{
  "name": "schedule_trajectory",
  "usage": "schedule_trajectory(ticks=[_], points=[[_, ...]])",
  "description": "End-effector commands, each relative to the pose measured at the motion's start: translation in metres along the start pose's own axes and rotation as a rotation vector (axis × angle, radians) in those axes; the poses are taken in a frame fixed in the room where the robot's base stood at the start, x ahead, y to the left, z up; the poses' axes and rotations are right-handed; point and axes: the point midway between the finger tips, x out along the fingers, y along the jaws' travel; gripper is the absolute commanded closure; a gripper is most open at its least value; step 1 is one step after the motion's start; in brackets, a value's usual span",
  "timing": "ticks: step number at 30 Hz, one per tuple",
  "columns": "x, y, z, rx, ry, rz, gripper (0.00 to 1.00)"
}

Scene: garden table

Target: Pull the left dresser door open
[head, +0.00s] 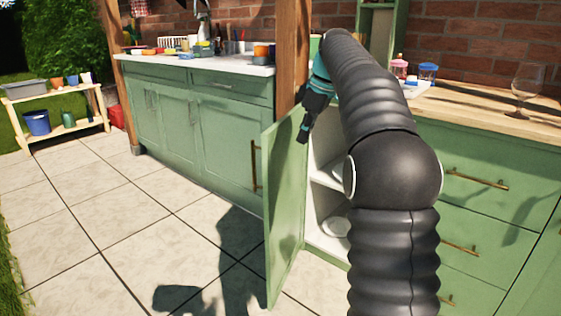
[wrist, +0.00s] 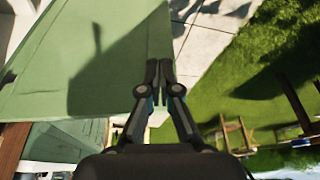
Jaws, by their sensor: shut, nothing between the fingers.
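The green left dresser door (head: 284,215) stands swung well open, out from the cabinet toward the paving. Its brass handle (head: 254,166) sticks out past the door's free edge on the left. Pale inner shelves (head: 325,180) show behind the door, partly hidden by my arm. My gripper (head: 302,140) points down near the top of the door; I cannot tell whether it touches it. In the wrist view my gripper (wrist: 159,70) is shut and empty, with the green door panel (wrist: 100,75) on the left carrying a shadow.
A dresser with drawers (head: 480,215) and a wooden top (head: 490,105) stands on the right, holding a glass (head: 527,82) and jars. A green counter (head: 195,115) with a white top stands behind. The paved floor (head: 130,235) left of the door is clear.

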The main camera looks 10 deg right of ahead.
Motion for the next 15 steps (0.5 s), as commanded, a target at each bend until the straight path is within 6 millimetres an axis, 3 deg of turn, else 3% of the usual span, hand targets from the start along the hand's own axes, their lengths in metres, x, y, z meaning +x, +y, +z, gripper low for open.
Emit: schedule_trajectory(ticks=[8, 15], points=[[-0.011, 0.013, 0.001, -0.074, 0.075, -0.004, 1.0], [0.024, 0.012, -0.001, -0.074, 0.073, -0.007, 1.0]])
